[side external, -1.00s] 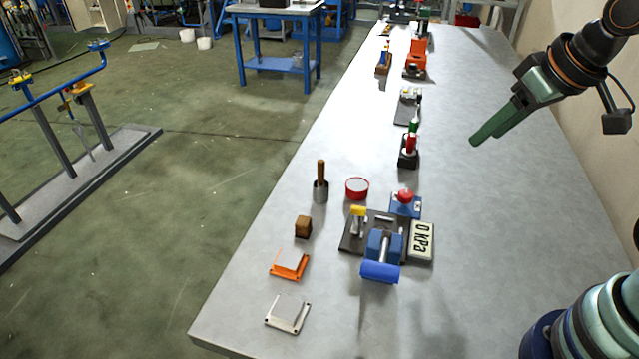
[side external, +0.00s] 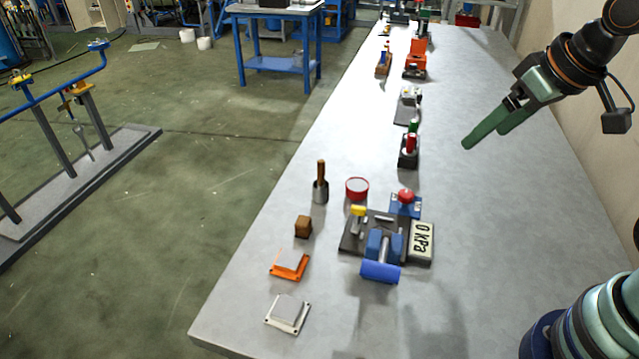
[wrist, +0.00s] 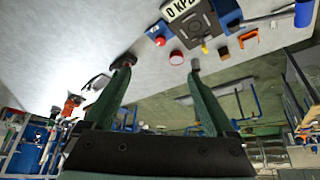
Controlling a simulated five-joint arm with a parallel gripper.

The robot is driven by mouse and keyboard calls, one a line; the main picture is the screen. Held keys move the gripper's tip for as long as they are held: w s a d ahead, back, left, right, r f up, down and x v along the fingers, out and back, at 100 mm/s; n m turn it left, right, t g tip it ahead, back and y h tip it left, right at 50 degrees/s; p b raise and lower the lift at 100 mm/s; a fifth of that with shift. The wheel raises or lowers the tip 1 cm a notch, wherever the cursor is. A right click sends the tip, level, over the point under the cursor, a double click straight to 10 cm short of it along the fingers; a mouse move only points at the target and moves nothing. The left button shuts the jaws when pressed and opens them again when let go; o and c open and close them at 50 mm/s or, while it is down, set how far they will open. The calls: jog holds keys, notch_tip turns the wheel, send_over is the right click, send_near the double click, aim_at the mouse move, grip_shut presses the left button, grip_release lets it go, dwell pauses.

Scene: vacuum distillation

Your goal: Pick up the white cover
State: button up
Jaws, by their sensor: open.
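The white cover (side external: 288,313) is a pale square plate with holes at its corners. It lies flat near the table's front left edge in the side view. I cannot make it out surely in the wrist view. My gripper (side external: 485,137) has two long green fingers, apart and empty. It hangs in the air over the right side of the table, far behind and to the right of the cover. The wrist view also shows its open fingers (wrist: 161,74) with nothing between them.
An orange cover (side external: 290,267) lies just behind the white one, then a brown block (side external: 303,227). A blue clamp on a dark base (side external: 352,243), a gauge reading 0 kPa (side external: 421,243) and a red round dish (side external: 357,188) stand nearby. The table's right side is clear.

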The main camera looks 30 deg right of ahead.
jog(key=w+a+n+g+y, duration=0.1)
jog(key=w+a+n+g, duration=0.3)
jog(key=a, duration=0.6)
jog(key=n+g+h, duration=0.1)
jog(key=n+g, duration=0.1)
jog(key=n, duration=0.2)
send_over(287, 308)
notch_tip(287, 308, down, 12)
jog(key=f, duration=0.6)
jog(key=shift+s+a+f, duration=0.15)
jog(key=shift+a+f, duration=0.05)
jog(key=shift+f, duration=0.05)
jog(key=shift+d+f, duration=0.2)
jog(key=shift+f, duration=2.8)
grip_shut()
